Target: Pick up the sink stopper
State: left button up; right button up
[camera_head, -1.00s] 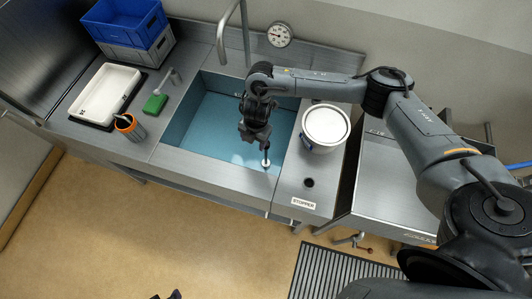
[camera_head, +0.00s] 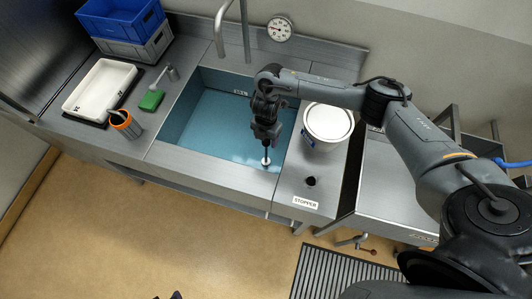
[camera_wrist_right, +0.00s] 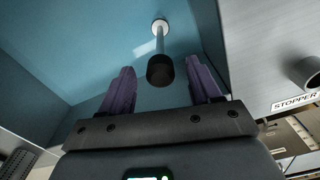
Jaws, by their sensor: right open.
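The sink stopper shows in the right wrist view as a dark knob (camera_wrist_right: 160,72) on a thin pale rod with a white round end. In the head view its white round part (camera_head: 266,161) shows in the blue basin near the front right. My right gripper (camera_head: 266,140) points down over it. In the right wrist view its two purple fingers are spread apart, with the knob in line with the gap between them. I cannot tell how deep the knob sits between them. A dark tip of my left gripper (camera_head: 176,295) barely shows at the bottom edge.
The basin (camera_head: 205,120) has steel rims around it. A white bucket (camera_head: 327,122) stands right of it, behind a dark round holder (camera_head: 310,181) and a STOPPER label (camera_head: 306,203). A tap (camera_head: 222,30) rises behind. A green sponge (camera_head: 151,100) and orange cup (camera_head: 126,124) are left.

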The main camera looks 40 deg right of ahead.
jog(key=shift+f, duration=1.3)
jog(key=c, duration=1.1)
